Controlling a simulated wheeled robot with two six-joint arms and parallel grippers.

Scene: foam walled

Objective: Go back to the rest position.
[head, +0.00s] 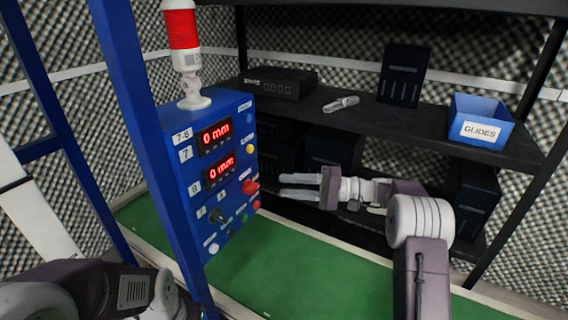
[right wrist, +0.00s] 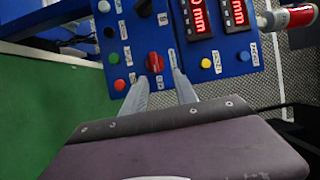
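My right gripper (head: 282,186) reaches in from the right, its two fingers apart with nothing between them. Its fingertips point at the blue control panel (head: 243,125) and stop short of the red knob (head: 250,187). In the right wrist view, the gripper (right wrist: 159,70) shows its spread fingers, with the red knob (right wrist: 154,62) seen between and beyond the tips. My left arm (head: 80,290) shows at the lower left; its gripper is out of view.
A blue post (head: 150,130) stands left of the panel, and a red-and-white beacon (head: 183,45) is on top. The green surface (head: 290,275) below is clear.

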